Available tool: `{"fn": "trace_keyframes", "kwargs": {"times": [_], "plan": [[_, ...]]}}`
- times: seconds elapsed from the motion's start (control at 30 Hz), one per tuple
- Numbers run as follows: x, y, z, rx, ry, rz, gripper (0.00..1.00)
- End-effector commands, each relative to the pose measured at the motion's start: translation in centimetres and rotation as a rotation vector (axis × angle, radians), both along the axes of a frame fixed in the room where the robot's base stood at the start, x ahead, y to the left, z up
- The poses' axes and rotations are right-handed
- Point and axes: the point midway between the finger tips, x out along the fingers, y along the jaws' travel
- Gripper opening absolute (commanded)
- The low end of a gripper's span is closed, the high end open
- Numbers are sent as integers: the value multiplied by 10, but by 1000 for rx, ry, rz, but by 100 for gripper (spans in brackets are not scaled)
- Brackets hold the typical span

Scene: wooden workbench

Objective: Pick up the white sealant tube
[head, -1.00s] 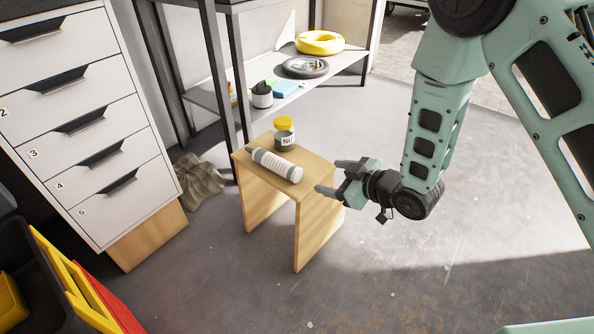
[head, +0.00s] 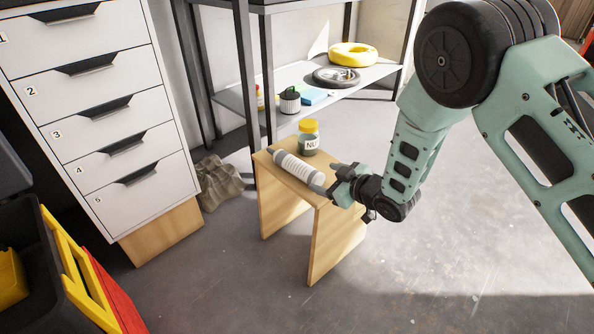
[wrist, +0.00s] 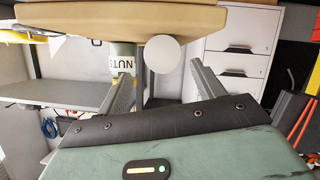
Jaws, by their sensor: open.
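The white sealant tube (head: 298,168) lies on its side on top of the small wooden stool (head: 270,163), its near end toward my gripper. My gripper (head: 331,188) is open at the stool's right end, close to the tube's near end. In the wrist view the tube's round white end (wrist: 165,53) shows between the two spread fingers, beside the stool's edge (wrist: 150,20). Whether the fingers are around the tube or just short of it cannot be told.
A yellow-lidded nut jar (head: 308,137) stands on the stool just behind the tube and also shows in the wrist view (wrist: 122,62). A white drawer cabinet (head: 105,110) stands at left. A metal shelf (head: 330,88) is behind. The floor at right is clear.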

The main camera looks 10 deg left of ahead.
Motion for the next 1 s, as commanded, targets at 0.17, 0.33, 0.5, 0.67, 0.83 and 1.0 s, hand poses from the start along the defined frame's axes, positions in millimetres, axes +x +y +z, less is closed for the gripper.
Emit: {"fn": "trace_keyframes", "kwargs": {"times": [0.17, 0.33, 0.5, 0.67, 0.83, 1.0], "plan": [[9, 17, -12, 0, -2, 2, 68], [23, 33, -20, 0, -2, 0, 68], [28, 39, -21, 0, 0, 0, 68], [28, 39, -20, -1, 1, 0, 68], [28, 39, -20, -1, 1, 0, 26], [29, 39, -19, 2, -2, 0, 7]]}}
